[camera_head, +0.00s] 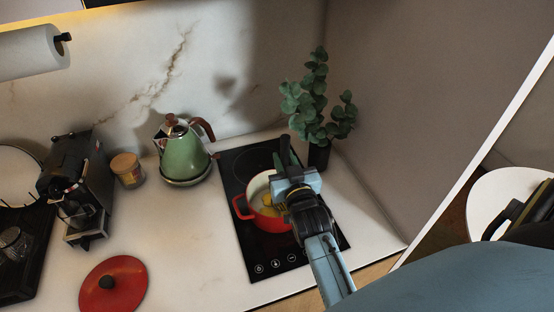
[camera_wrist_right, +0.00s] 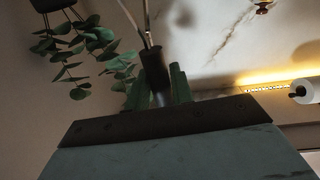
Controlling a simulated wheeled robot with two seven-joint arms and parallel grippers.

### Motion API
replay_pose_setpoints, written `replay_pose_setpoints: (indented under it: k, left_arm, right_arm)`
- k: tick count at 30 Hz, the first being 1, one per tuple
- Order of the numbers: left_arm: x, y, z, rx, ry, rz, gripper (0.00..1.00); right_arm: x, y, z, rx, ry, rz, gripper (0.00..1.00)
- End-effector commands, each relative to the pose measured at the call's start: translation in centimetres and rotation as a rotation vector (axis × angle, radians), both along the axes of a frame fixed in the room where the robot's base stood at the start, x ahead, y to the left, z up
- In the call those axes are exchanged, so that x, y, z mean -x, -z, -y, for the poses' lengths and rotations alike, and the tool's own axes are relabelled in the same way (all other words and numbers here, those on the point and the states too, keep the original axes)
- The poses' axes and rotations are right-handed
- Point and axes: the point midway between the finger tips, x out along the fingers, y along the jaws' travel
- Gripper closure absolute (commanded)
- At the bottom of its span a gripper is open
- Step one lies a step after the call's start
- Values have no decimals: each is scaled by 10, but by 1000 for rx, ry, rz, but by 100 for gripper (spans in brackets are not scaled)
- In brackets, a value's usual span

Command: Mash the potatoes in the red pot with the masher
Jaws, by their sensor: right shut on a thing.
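The red pot (camera_head: 270,243) with a cream inside stands on the black hob, its left handle in view. Yellow potato pieces (camera_head: 268,211) show inside it, partly hidden by my right gripper. My right gripper (camera_head: 289,160) is over the pot's right and far side in the head view. In the right wrist view my right gripper (camera_wrist_right: 166,88) is shut on the dark handle of the masher (camera_wrist_right: 156,72), whose thin metal rods run up out of the picture. The masher's head is hidden in the head view, so I cannot tell whether it touches the potatoes. My left gripper is not in view.
The black hob (camera_head: 235,187) lies under the pot. A green kettle (camera_head: 184,153), a jar (camera_head: 127,170) and a black coffee machine (camera_head: 75,180) stand to the left. A red lid (camera_head: 114,285) lies on the counter. A plant (camera_head: 318,105) stands behind my right gripper.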

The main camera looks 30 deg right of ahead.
Motion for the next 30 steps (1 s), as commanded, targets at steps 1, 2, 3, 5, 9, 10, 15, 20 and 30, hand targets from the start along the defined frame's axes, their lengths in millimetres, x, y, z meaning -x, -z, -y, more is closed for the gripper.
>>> replay_pose_setpoints:
  k: [1, 2, 3, 5, 9, 10, 15, 20, 30]
  left_arm:
    - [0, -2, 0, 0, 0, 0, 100]
    - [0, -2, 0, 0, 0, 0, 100]
    - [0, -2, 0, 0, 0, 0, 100]
    - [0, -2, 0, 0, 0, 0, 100]
    - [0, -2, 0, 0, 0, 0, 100]
    - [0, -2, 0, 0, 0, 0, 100]
    - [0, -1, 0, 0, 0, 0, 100]
    - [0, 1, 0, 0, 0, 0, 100]
    - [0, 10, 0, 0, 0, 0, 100]
  right_arm:
    - [0, -2, 2, 2, 0, 2, 100]
    - [1, -1, 3, 1, 0, 2, 100]
    - [1, -1, 4, 1, 0, 2, 100]
    - [1, -1, 4, 1, 0, 2, 100]
    - [1, -1, 4, 1, 0, 2, 100]
    - [1, -1, 4, 1, 0, 3, 100]
    - [1, -1, 4, 1, 0, 3, 100]
    - [1, 2, 4, 1, 0, 3, 100]
    - [0, 14, 4, 0, 0, 3, 100]
